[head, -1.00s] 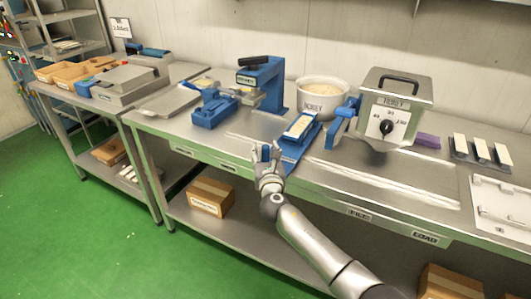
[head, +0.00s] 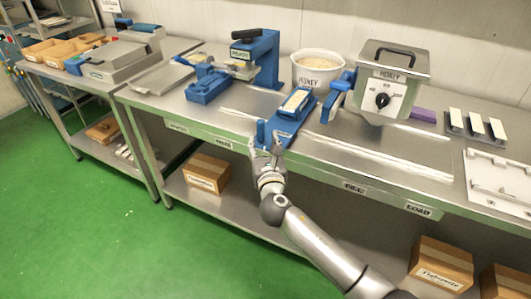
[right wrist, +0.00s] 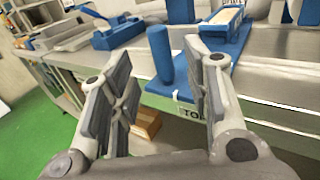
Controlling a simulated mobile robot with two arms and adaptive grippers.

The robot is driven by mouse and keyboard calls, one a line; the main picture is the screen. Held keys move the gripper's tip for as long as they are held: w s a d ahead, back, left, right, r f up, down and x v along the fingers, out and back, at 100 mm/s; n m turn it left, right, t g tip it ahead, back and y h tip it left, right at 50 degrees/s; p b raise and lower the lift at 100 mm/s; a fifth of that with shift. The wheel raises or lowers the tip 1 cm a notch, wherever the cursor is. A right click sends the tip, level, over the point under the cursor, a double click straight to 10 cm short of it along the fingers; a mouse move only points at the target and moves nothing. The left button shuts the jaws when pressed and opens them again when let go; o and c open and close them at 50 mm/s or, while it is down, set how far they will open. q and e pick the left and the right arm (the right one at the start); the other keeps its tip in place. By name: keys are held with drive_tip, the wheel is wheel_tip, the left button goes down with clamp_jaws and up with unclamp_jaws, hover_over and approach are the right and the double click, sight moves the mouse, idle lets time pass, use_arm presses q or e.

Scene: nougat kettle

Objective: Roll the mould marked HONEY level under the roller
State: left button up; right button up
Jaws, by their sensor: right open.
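A pale-filled mould (head: 296,101) lies on a long blue slide (head: 288,122) at the bench's front; I cannot read a mark on it. The slide has an upright blue handle (head: 261,132) at its near end. In the right wrist view this handle (right wrist: 160,55) stands ahead, between the lines of my spread fingers, with no contact visible. My right gripper (head: 268,150) is open and empty, just off the front edge. The blue stand (head: 259,58) with a black top handle is behind left of the slide; I cannot make out a roller. My left gripper is out of view.
A white tub (head: 316,72) marked HONEY and a metal kettle (head: 390,85) marked HONEY stand behind and right of the slide. A blue fixture (head: 207,86) sits left. The bench front (head: 370,160) right of the slide is clear. Cardboard boxes (head: 207,173) are below.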

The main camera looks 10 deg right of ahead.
drive_tip(key=shift+s, duration=1.85)
drive_tip(key=s+d+f+m+g, duration=0.2)
drive_tip(key=d+f+m+g, duration=0.15)
drive_tip(key=f, duration=0.85)
drive_tip(key=s+d+f+m+g, duration=0.25)
drive_tip(key=f+m, duration=0.25)
drive_tip(key=f, duration=0.7)
drive_tip(key=s+d+f+m+g, duration=0.35)
drive_tip(key=s+f+m, duration=0.35)
drive_tip(key=s+f, duration=0.6)
drive_tip(key=s+d+f+m+g, duration=0.2)
drive_tip(key=s+f+m, duration=0.4)
drive_tip(key=s, duration=0.7)
drive_tip(key=s+d+f+m+g, duration=0.2)
drive_tip(key=s+f+m, duration=0.4)
drive_tip(key=s, duration=0.7)
drive_tip(key=s+d+f+m+g, duration=0.2)
drive_tip(key=s+f+m, duration=0.4)
drive_tip(key=s+f, duration=0.3)
drive_tip(key=s+g, duration=0.1)
drive_tip(key=s, duration=0.3)
drive_tip(key=shift+f, duration=0.35)
drive_tip(key=shift+d+g, duration=0.1)
drive_tip(key=shift+g, duration=0.15)
